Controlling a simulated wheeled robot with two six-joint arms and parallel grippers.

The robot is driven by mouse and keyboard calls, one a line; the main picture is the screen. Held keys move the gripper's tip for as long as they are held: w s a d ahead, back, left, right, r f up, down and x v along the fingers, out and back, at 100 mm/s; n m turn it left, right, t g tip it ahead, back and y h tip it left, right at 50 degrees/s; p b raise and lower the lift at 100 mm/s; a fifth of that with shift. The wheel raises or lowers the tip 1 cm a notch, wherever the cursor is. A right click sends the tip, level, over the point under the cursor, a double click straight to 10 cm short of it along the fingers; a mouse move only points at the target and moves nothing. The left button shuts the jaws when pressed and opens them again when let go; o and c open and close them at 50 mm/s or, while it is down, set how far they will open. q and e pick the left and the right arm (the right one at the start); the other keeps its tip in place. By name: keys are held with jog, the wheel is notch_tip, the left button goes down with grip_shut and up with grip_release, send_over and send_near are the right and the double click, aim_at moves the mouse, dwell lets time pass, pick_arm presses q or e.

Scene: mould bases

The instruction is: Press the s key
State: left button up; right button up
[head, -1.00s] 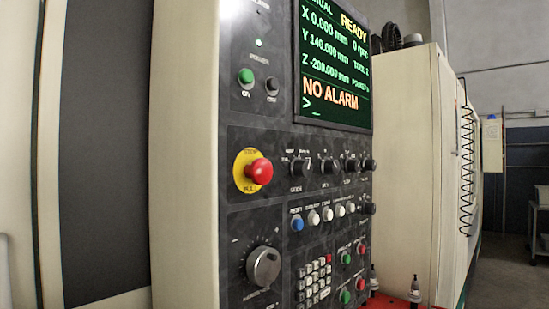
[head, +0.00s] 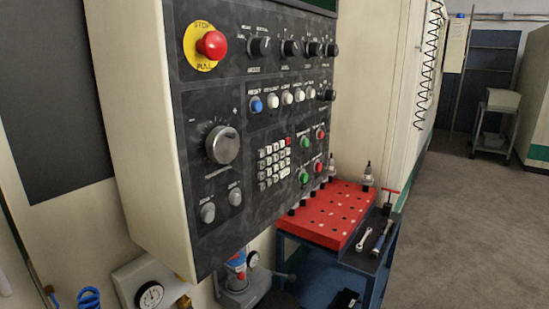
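The machine's dark control panel (head: 215,120) fills the upper left of the head view, seen at a slant. Its small keypad (head: 274,163) has several white keys and one red key at the upper right. The key letters are too small to read, so I cannot tell which one is the s key. The screen is almost wholly out of view above the panel. Neither of my grippers is in view.
A red emergency stop button (head: 212,44) and a large dial (head: 222,145) sit left of the keypad. Green and red buttons sit right of it. A red-topped cart (head: 325,222) with tools stands beyond the panel. Open floor (head: 465,215) lies to the right.

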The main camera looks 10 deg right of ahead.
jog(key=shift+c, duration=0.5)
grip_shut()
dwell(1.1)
